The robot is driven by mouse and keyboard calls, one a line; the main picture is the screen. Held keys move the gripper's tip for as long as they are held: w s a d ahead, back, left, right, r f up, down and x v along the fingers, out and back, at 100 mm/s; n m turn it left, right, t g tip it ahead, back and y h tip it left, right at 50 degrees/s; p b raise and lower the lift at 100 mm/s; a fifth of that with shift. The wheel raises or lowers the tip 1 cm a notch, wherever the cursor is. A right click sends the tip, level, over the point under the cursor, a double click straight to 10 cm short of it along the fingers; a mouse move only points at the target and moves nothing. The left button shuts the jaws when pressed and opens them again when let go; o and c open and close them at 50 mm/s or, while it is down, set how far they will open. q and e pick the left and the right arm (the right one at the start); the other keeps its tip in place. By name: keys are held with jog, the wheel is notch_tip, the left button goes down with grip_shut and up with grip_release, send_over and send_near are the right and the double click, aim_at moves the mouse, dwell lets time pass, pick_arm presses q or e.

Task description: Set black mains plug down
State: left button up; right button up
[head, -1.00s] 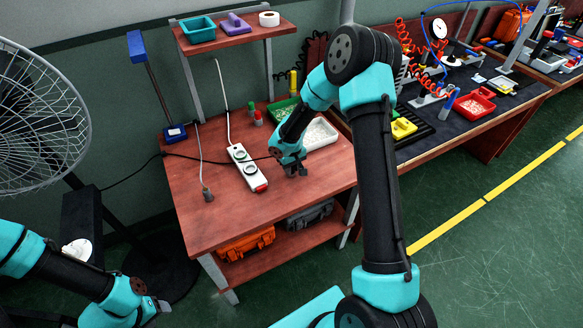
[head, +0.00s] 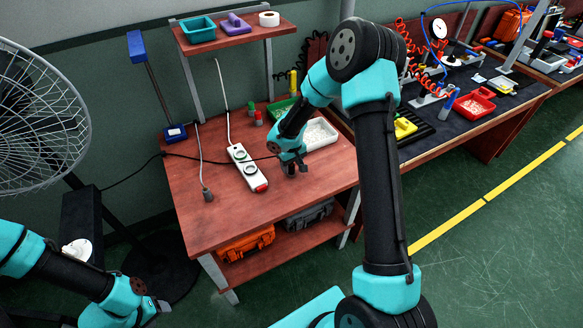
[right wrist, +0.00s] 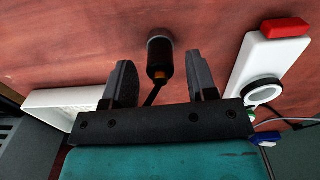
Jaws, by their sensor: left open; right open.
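The black mains plug (right wrist: 158,58) shows in the right wrist view, its grey end against the red-brown tabletop and its black cord running back toward me. My right gripper (right wrist: 160,82) is open, with one finger on each side of the plug and a gap to both. In the head view the right gripper (head: 290,170) is low over the table, right of the white power strip (head: 247,168), and the plug is hard to make out there. The strip's red end also shows in the right wrist view. My left gripper (head: 162,306) is open and empty at the lower left, away from the table.
A white tray (head: 325,135) and a green bin (head: 281,108) stand behind the right gripper. A grey plug (head: 208,195) on a cable stands at the table's left. A black cord crosses from the fan side. The table's front middle is clear.

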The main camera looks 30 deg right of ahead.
aim_at(292, 165)
notch_tip(292, 165, up, 10)
dwell(0.4)
dwell(0.5)
